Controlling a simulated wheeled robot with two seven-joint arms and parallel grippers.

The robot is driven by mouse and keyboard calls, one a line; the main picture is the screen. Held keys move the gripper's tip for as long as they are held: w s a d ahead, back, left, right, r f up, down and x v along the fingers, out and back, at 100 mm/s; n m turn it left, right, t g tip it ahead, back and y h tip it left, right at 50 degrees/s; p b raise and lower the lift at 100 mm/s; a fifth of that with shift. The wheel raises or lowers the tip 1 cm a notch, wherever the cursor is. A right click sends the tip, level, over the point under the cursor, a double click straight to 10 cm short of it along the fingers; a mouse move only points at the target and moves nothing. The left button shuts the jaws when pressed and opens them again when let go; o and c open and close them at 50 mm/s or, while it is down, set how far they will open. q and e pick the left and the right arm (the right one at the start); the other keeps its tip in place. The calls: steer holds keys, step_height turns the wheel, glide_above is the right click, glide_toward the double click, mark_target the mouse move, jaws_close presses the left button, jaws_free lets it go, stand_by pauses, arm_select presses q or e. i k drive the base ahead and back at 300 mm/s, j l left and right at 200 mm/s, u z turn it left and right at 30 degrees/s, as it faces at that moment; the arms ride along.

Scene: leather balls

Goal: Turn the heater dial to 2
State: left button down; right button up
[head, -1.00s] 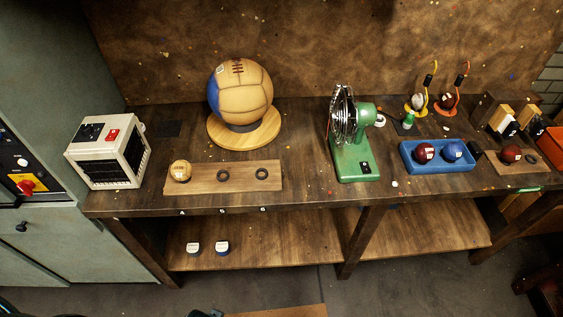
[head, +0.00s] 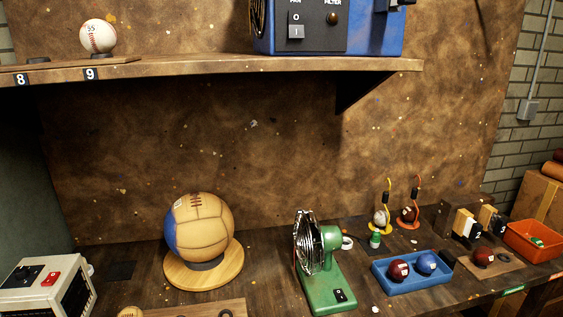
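In the head view a white heater (head: 45,289) stands at the lower left of the bench, partly cut off by the left and bottom edges. Its top carries a black dial panel (head: 25,275) and a red switch (head: 51,276). The dial's setting is too small to read. Neither of my grippers shows in the view.
A large tan and blue ball (head: 202,228) rests on a round wooden stand (head: 222,274) right of the heater. A green fan (head: 322,285), a blue tray (head: 400,277) with two balls and an orange bin (head: 535,239) stand further right. A shelf (head: 190,68) overhangs the bench.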

mark_target(22, 272)
steer(key=u, duration=1.55)
